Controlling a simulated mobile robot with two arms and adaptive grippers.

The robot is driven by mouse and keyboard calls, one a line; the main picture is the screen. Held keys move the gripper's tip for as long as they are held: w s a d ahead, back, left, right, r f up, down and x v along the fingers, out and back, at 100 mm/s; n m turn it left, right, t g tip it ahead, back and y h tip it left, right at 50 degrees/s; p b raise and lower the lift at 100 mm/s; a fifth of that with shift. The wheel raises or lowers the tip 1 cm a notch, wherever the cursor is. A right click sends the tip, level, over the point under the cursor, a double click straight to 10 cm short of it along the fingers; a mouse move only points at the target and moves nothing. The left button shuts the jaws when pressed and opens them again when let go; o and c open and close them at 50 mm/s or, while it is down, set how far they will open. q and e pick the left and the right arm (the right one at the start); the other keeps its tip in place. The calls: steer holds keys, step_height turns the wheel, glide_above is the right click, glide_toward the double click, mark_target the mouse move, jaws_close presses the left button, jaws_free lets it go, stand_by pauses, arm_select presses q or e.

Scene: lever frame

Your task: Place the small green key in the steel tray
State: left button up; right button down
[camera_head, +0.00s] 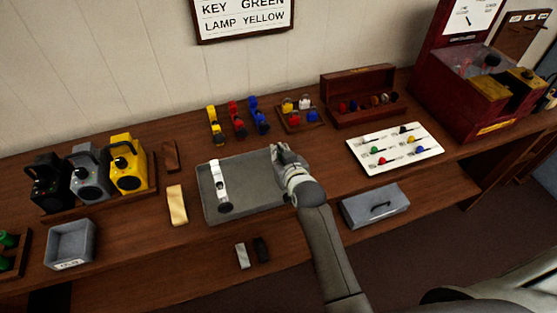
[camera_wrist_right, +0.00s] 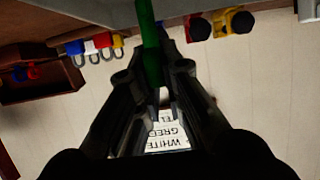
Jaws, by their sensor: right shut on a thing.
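My right gripper (camera_head: 280,151) is over the back right part of the steel tray (camera_head: 258,178), its arm coming from the lower right. In the right wrist view its fingers (camera_wrist_right: 163,95) are shut on a long, smooth green thing (camera_wrist_right: 150,42). The fingers hide its lower end, so I cannot tell whether it is a key. In the head view the hand hides it. A white piece with a dark round end (camera_head: 221,185) lies in the tray's left part. A small item with a green end (camera_head: 375,150) lies on the white board (camera_head: 398,165). My left gripper is not in view.
Yellow, red and blue pieces (camera_head: 237,120) stand behind the tray, with padlocks (camera_head: 302,115) and a wooden box (camera_head: 358,82) to their right. A grey lidded box (camera_head: 375,206) is right of my arm. Lanterns (camera_head: 88,174) stand at left. The tray's middle is clear.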

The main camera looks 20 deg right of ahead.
steer(key=shift+f+p, duration=0.45)
steer(key=shift+f, duration=1.05)
steer(key=shift+f, duration=0.1)
steer(key=c, duration=1.6)
jaws_free()
steer(key=shift+o, duration=0.2)
steer(key=b+v, duration=0.1)
steer(key=v, duration=1.1)
steer(key=shift+r, duration=0.2)
